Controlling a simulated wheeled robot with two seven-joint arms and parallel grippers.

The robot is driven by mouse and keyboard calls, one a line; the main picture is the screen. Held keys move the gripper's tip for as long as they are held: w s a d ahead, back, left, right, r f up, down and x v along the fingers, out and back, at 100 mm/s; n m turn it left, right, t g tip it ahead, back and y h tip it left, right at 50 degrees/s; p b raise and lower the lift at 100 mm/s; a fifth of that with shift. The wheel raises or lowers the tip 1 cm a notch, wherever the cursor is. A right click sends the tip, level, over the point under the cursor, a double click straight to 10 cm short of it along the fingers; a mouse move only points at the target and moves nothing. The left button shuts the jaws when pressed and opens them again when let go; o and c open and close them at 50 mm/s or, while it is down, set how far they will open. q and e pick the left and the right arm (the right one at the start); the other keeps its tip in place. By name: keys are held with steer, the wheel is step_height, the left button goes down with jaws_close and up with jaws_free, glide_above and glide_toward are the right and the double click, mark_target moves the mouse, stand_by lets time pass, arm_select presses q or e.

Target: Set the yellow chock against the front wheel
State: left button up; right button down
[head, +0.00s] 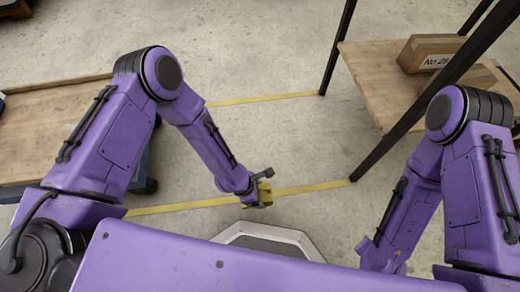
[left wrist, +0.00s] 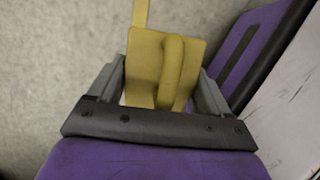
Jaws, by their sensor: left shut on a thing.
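The yellow chock (head: 266,194) is held in my left gripper (head: 260,190), above the floor just in front of my base. In the left wrist view the chock (left wrist: 147,65) sits between the two grey fingers of the left gripper (left wrist: 160,88), its raised handle facing the camera. A wooden-topped cart (head: 50,130) stands at the left. One dark wheel (head: 149,187) shows at its near right corner, apart from the chock. Another dark wheel (head: 157,121) shows partly behind my left arm. My right arm comes down at the right, its gripper out of sight.
Yellow tape lines (head: 300,188) cross the concrete floor. A wooden shelf (head: 375,75) with black posts stands at the right and carries a cardboard box (head: 425,53). The floor between cart and shelf is clear.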

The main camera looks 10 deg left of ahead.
arm_select(q)
steer(key=shift+w+r, duration=0.1)
steer(key=shift+w, duration=0.05)
steer(key=w+a+r+m+g+y, duration=0.1)
steer(key=w+a+r+m+g, duration=0.3)
steer(key=w+r+m, duration=1)
steer(key=w+a+r+m+g+y, duration=0.15)
steer(key=a+r+m, duration=0.3)
steer(key=r, duration=0.85)
steer(key=a+r+m+y, duration=0.2)
steer(key=a+r+m, duration=0.25)
steer(key=r, duration=0.85)
step_height(320, 180, up, 24)
steer(key=s+n+p, duration=0.1)
steer(key=s+p, duration=0.1)
steer(key=p, duration=3.1)
steer(key=shift+a, duration=0.3)
steer(key=shift+s+f, duration=0.1)
steer(key=shift+f, duration=0.05)
